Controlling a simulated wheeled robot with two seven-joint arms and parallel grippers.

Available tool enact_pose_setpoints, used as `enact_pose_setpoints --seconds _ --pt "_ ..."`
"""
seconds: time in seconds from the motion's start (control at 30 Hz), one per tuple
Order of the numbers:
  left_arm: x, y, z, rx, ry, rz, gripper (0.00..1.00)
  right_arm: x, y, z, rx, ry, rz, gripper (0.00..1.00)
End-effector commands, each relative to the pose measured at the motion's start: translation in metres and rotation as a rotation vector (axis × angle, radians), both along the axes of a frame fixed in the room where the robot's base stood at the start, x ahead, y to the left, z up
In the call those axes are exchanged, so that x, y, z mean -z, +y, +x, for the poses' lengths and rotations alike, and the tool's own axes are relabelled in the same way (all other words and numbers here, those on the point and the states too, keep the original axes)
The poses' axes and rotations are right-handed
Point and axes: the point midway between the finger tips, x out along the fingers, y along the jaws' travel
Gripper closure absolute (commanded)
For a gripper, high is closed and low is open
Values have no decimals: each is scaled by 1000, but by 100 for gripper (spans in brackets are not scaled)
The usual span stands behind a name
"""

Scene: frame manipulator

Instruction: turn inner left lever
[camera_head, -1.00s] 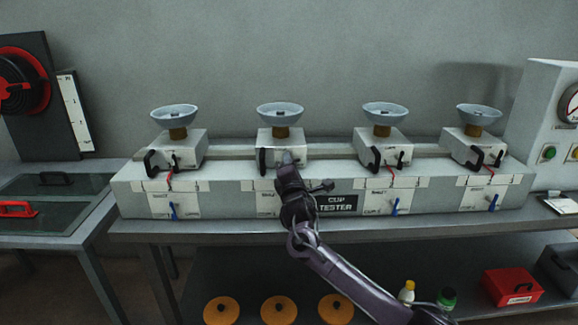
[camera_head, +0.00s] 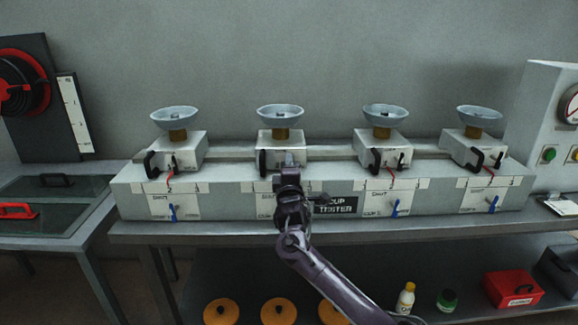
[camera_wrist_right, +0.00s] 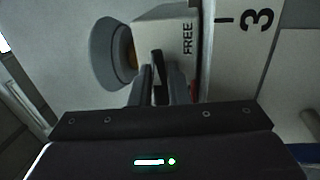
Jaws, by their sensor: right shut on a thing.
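The inner left unit (camera_head: 267,144) is the second from the left on the long cup tester (camera_head: 232,186). It is a white block with a grey-blue cup (camera_head: 280,110) on a brown stem. My right gripper (camera_head: 289,163) is at its front face and hides the lever there in the head view. In the right wrist view, my right gripper (camera_wrist_right: 162,88) is shut on a dark lever (camera_wrist_right: 157,62) beside the word "FREE" on the block (camera_wrist_right: 176,38). A black handle (camera_head: 263,162) is left of the gripper. My left gripper is not in view.
Similar units stand on both sides, with black handles and small levers. Blue levers (camera_head: 173,213) hang on the tester's front. A white bottle (camera_head: 405,297), a green-capped jar (camera_head: 447,299) and a red box (camera_head: 512,288) are on the lower shelf.

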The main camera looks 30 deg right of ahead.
Motion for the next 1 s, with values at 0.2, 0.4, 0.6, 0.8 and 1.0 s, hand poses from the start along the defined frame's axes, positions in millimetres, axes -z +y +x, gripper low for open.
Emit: enact_pose_setpoints --seconds 0.2,0.4,0.6,0.8,1.0 --pt "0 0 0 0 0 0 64 2 0 0 1 2 3 83" --pt "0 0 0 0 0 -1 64 1 0 0 1 2 1 67" --pt "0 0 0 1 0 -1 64 1 0 -1 0 1 0 67" --pt "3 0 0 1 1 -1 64 7 11 -18 -2 4 0 67" --pt "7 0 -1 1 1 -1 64 14 29 -47 -2 4 2 67"
